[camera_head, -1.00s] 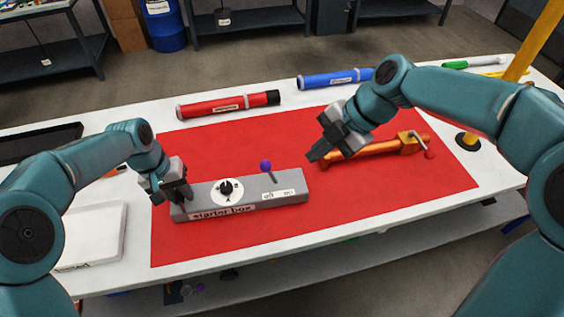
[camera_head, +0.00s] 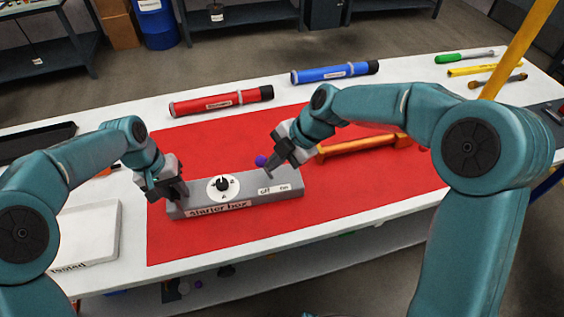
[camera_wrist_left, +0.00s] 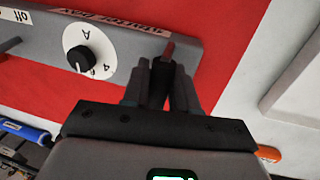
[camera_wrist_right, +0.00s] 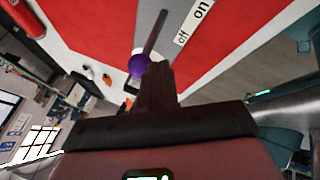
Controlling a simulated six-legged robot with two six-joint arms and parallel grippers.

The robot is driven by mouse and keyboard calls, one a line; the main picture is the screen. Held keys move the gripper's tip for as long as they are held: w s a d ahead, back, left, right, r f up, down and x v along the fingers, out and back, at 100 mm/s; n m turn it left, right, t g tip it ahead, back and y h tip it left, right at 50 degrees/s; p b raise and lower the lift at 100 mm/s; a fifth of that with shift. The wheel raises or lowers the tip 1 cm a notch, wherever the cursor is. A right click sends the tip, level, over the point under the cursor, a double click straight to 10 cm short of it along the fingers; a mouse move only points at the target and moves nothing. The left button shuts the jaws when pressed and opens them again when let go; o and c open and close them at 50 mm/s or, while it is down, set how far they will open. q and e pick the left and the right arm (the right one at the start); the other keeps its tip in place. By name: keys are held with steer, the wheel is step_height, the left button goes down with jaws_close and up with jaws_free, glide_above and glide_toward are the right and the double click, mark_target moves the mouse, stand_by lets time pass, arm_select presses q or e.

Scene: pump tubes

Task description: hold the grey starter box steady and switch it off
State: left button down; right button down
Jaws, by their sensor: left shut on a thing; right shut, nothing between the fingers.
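The grey starter box (camera_head: 245,199) lies on the red mat, with a white dial (camera_head: 223,187) and "off" and "on" labels (camera_head: 274,189) on its top. Its lever has a purple knob (camera_head: 261,160) and leans left in the head view; the knob also shows in the right wrist view (camera_wrist_right: 137,65). My left gripper (camera_head: 180,191) is shut on the left end of the box; its fingers show in the left wrist view (camera_wrist_left: 162,78). My right gripper (camera_head: 270,171) is shut and empty, right beside the lever. I cannot tell whether it touches the lever.
Red (camera_head: 220,102) and blue (camera_head: 335,73) tubes lie at the back. A white tray (camera_head: 90,235) is at the left.

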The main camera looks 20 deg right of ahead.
steer(key=shift+w+a, duration=0.35)
steer(key=shift+a, duration=0.35)
arm_select(q)
steer(key=shift+d, duration=0.1)
arm_select(e)
steer(key=shift+a+f, duration=0.1)
steer(key=shift+a, duration=0.35)
arm_select(q)
steer(key=shift+s+d, duration=0.1)
